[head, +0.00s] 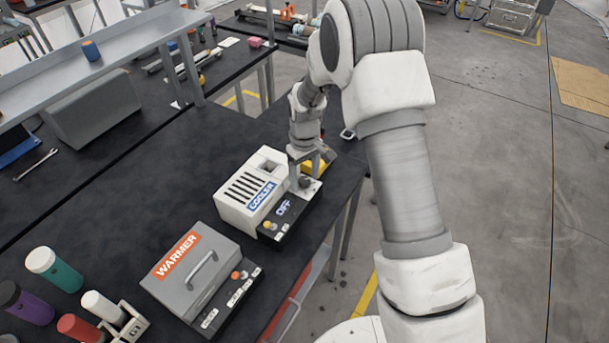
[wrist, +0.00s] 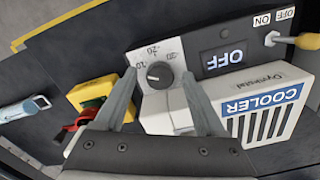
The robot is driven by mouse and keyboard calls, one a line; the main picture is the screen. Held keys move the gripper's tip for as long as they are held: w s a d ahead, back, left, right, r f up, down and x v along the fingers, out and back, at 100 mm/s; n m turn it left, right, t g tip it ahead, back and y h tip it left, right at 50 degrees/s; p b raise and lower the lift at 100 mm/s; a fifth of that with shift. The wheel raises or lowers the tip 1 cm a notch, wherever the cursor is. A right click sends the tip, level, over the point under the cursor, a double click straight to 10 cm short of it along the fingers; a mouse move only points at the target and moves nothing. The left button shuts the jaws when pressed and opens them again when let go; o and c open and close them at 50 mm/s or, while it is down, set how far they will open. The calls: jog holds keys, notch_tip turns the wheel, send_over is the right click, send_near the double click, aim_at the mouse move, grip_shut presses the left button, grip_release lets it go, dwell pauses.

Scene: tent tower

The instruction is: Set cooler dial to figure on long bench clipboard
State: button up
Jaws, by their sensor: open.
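The white cooler (head: 240,195) stands on the black bench with a dark display (wrist: 222,58) reading OFF. Its round black dial (wrist: 158,74) sits on a light plate with small printed figures, among them one like 20; the others are hard to read. My gripper (wrist: 158,76) is open, its fingertips on either side of the dial in the wrist view. I cannot tell whether they touch it. In the head view my gripper (head: 307,176) is over the cooler's far front end. A yellow-tipped switch (wrist: 294,40) sits by ON and OFF labels. I cannot make out a clipboard.
A grey warmer (head: 200,262) stands nearer on the bench, with several coloured cylinders (head: 58,268) to its left. A yellow and red object (wrist: 90,98) lies close beside my gripper. Open floor (head: 510,200) is on the right.

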grip_shut()
dwell(0.3)
jog(key=shift+m+b, duration=0.3)
jog(key=shift+f+m+b, duration=0.1)
jog(key=shift+m+b, duration=0.25)
jog(key=shift+m, duration=0.25)
jog(key=m+b, duration=0.1)
jog(key=m, duration=0.2)
jog(key=shift+b, duration=0.3)
jog(key=m+b, duration=0.1)
jog(key=m, duration=0.5)
jog(key=shift+m, duration=0.4)
